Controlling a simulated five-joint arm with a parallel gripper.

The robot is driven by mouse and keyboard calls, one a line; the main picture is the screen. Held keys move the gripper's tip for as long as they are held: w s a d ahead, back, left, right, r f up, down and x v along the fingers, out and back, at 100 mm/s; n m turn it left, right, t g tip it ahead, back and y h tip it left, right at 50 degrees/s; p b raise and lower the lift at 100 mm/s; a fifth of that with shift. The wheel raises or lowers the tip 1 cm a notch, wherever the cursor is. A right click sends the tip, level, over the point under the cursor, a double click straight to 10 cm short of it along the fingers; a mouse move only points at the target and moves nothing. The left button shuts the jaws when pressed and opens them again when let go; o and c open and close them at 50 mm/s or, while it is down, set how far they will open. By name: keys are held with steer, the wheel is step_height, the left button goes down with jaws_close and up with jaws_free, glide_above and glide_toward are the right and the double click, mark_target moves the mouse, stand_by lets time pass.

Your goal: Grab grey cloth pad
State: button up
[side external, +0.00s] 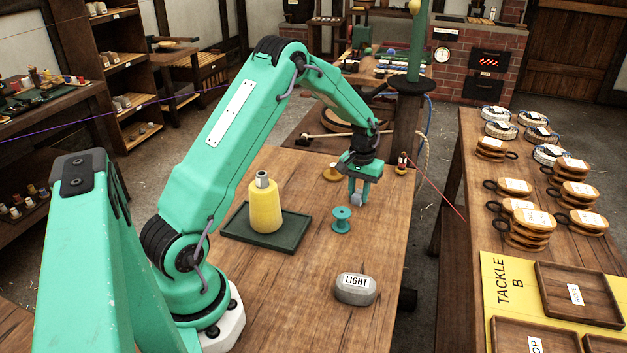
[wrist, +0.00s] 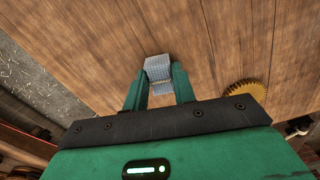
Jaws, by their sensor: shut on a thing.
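My gripper (side external: 358,193) is over the wooden table, past the teal spool. It is shut on a small grey cloth pad (side external: 356,200), which shows between the fingertips. In the wrist view the pad (wrist: 158,70) looks pale grey-blue with a woven surface, and the two green fingers of my gripper (wrist: 158,88) press on its sides. The fingers hide part of the pad. I cannot tell whether the pad touches the table or hangs just above it.
A teal spool (side external: 341,220), a yellow cone (side external: 266,206) on a dark green tray (side external: 236,237) and a grey weight marked LIGHT (side external: 356,289) stand nearer. A brass toothed disc (wrist: 244,93) lies right of my gripper in the wrist view. Bare table (side external: 310,265) lies between the tray and weight.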

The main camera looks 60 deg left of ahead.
mark_target(360, 194)
steer(key=shift+r, duration=0.1)
steer(key=shift+r, duration=0.5)
steer(key=r, duration=0.3)
steer(key=shift+d+r, duration=0.1)
steer(key=shift+d, duration=0.15)
steer(key=s+d+r, duration=0.2)
steer(key=d+r, duration=0.4)
steer(key=d, duration=0.5)
steer(key=shift+r, duration=0.25)
